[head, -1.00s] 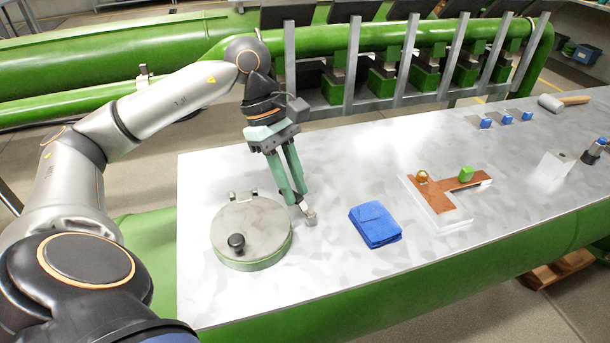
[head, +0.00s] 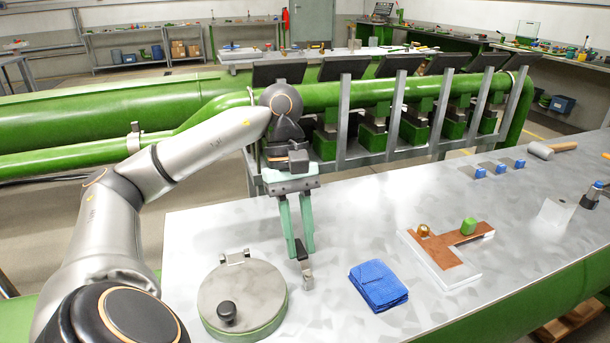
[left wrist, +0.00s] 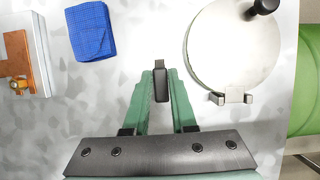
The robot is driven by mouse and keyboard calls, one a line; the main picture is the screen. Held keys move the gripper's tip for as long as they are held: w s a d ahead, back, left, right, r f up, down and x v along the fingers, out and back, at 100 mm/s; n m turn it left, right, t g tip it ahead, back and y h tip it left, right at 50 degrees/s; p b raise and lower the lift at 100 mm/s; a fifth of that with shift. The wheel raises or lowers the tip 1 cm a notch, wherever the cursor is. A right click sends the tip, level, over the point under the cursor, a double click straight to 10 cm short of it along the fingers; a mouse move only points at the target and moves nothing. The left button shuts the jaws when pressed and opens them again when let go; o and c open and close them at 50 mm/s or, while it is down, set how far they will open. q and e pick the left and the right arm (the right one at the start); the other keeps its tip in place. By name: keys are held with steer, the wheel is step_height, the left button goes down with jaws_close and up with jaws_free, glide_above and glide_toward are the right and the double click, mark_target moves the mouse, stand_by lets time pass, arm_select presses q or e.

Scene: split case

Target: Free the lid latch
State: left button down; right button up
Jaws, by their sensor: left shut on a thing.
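The round case (head: 243,298) has green sides, a grey metal lid and a black knob (head: 227,312). A small metal bracket (head: 234,257) sits at its back edge; it also shows in the left wrist view (left wrist: 231,97). My left gripper (head: 303,252) points down just right of the case. The piece appears apart from the case. I cannot tell whether it touches the table. My right gripper is not in view.
A folded blue cloth (head: 378,286) lies right of the gripper on the metal table (head: 340,220). Farther right is a white block with a brown T-shaped top (head: 440,255), carrying a brass and a green piece.

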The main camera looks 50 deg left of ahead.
arm_select(q)
steer(key=shift+w, duration=0.1)
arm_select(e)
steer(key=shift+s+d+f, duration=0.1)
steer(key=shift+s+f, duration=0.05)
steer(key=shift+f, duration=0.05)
arm_select(q)
steer(key=c, duration=0.7)
jaws_free()
steer(key=p+v, duration=0.9)
steer(key=v, duration=0.3)
steer(key=shift+a+r, duration=0.1)
steer(key=shift+r, duration=0.1)
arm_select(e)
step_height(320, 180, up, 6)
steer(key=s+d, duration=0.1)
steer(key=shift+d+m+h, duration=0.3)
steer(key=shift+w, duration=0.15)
